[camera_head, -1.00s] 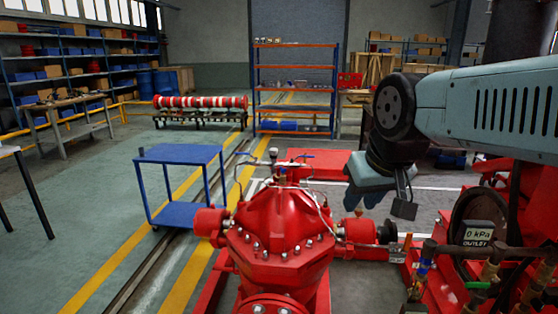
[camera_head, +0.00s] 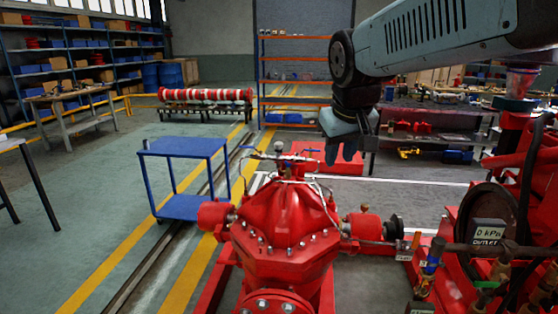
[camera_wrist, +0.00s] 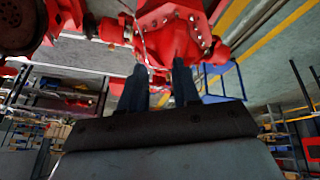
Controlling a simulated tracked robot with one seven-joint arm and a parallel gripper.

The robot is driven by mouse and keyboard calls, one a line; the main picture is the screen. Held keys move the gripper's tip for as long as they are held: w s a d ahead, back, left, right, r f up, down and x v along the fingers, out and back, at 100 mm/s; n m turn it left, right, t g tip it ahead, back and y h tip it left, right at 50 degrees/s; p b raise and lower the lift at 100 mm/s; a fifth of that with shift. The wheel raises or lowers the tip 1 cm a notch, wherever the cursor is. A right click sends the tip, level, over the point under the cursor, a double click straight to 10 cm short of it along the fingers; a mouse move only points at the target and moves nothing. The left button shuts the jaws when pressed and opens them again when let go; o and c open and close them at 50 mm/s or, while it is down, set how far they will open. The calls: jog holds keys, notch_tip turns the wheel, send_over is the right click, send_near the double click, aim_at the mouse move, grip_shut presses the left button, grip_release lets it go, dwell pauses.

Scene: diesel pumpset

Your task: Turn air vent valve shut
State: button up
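The red pump casing (camera_head: 285,215) stands at the bottom middle of the head view. On its top are small pipe fittings with a round-topped part (camera_head: 279,147) and blue handles, one at the left (camera_head: 247,148) and one at the right (camera_head: 308,151). I cannot tell which is the air vent valve or how its handle is set.
A blue cart (camera_head: 183,147) stands left of the pump. An outlet display (camera_head: 488,233), brass valves and red machinery crowd the right. A red block (camera_head: 330,158) lies behind the pump. A bench (camera_head: 425,125) stands at the back right.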

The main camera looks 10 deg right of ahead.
jog(key=w+a+r+n, duration=0.1)
jog(key=w+a+n, duration=0.1)
jog(key=w, duration=1.3)
jog(key=n+g+y, duration=0.1)
jog(key=n+y, duration=0.2)
send_over(288, 164)
jog(key=s+d, duration=0.3)
jog(key=s, duration=0.2)
notch_tip(288, 164, down, 14)
jog(key=x, duration=1.3)
jog(key=shift+a+f, duration=0.1)
grip_shut()
